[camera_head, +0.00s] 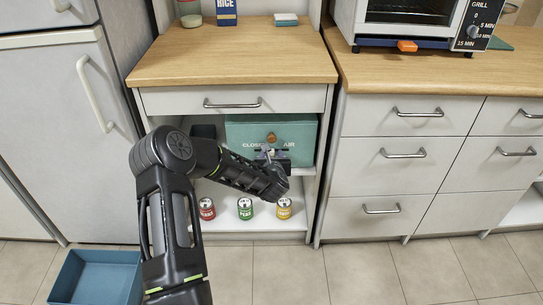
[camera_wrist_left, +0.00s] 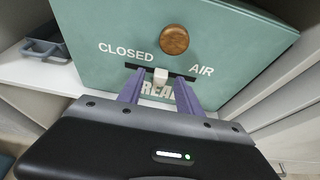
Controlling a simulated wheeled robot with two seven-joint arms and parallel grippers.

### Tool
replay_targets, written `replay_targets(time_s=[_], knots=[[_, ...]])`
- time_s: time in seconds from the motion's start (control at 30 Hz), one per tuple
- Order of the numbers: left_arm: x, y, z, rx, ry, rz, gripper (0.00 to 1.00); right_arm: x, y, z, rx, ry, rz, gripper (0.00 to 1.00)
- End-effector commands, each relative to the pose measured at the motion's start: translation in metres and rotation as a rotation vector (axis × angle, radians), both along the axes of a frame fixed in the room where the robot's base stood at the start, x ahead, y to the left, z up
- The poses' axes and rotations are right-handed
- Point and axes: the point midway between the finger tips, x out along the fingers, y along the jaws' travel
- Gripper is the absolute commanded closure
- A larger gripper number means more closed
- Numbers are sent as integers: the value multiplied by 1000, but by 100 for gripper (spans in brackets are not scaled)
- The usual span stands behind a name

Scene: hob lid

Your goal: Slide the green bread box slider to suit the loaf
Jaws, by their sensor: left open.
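The green bread box (camera_head: 240,131) stands on the upper shelf of the open cabinet; its front also fills the left wrist view (camera_wrist_left: 95,25). It has a round wooden knob (camera_wrist_left: 174,40), with "CLOSED" to the left and "AIR" to the right. Below the knob, a small whitish slider (camera_wrist_left: 160,76) sits about mid-slot in a dark horizontal slot. My left gripper (camera_head: 271,154) is open in front of the box. In the wrist view, its purple fingers (camera_wrist_left: 159,84) stand either side of the slider, with visible gaps. Contact cannot be told. No loaf shows.
Red (camera_head: 207,209), green (camera_head: 245,208) and yellow cans (camera_head: 284,208) stand on the lower shelf. A grey tray-like item (camera_wrist_left: 48,50) lies left of the box. The cabinet's side wall is close on the right. A blue bin (camera_head: 97,278) is on the floor.

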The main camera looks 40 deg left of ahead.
Motion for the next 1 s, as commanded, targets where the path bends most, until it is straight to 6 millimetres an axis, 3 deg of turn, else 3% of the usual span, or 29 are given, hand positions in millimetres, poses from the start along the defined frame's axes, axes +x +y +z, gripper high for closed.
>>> replay_targets(time_s=[0.33, 0.83, 1.0], knots=[[5, 3, -2, 0, -1, -1, 58, 0, 0, 0, 0, 0, 0, 100], [5, 3, -2, 0, -1, -1, 98, 0, 0, -1, 0, 0, 0, 100], [5, 3, -2, 0, -1, -1, 100, 0, 0, -1, 0, 0, 0, 100]])
